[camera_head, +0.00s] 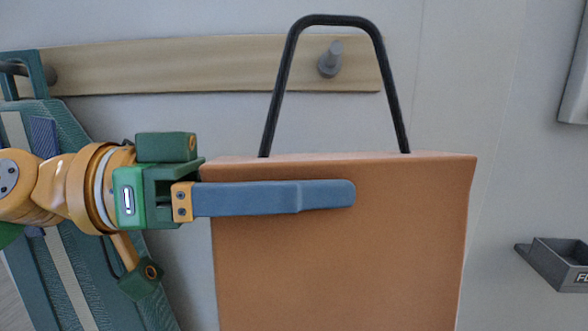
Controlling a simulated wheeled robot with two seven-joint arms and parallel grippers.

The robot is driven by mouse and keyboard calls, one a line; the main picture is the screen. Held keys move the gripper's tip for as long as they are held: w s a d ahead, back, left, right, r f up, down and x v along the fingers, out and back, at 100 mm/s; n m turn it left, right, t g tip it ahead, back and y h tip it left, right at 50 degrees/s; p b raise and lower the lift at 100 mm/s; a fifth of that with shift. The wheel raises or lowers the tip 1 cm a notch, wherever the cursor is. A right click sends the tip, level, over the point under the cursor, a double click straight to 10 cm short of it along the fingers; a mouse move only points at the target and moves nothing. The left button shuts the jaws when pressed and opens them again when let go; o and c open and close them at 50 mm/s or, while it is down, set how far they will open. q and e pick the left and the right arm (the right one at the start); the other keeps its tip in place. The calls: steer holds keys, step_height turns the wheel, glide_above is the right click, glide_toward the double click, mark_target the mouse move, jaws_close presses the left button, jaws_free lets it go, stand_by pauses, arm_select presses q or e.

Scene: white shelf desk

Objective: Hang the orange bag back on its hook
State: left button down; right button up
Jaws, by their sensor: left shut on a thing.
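The orange bag (340,250) hangs upright in the middle of the view. Its black handle (284,80) stands up as a loop above the bag's top edge. My left gripper (352,195) comes in from the left and is shut on the bag near its top edge. One blue finger lies across the bag's near face; the other finger is hidden. A grey hook (330,60) on the wooden rail (190,65) shows through the handle loop, below the top bar. I cannot tell whether the handle is over the hook or in front of it. My right gripper is not in view.
A green bag (75,140) with a pale stripe hangs at the left end of the rail, partly behind my left arm. A dark grey wall tray (555,262) is at the right. Bare wall lies between the orange bag and the tray.

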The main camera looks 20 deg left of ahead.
arm_select(q)
steer(key=shift+w+a+r+p, duration=0.1)
steer(key=shift+w+a+p, duration=0.2)
steer(key=shift+w+p, duration=0.4)
steer(key=shift+w+a+r+p, duration=0.1)
steer(key=shift+w+a+p, duration=0.15)
steer(key=shift+w+p, duration=0.35)
steer(key=shift+w+a+f, duration=0.1)
steer(key=shift+w+f, duration=0.6)
steer(key=shift+f, duration=0.05)
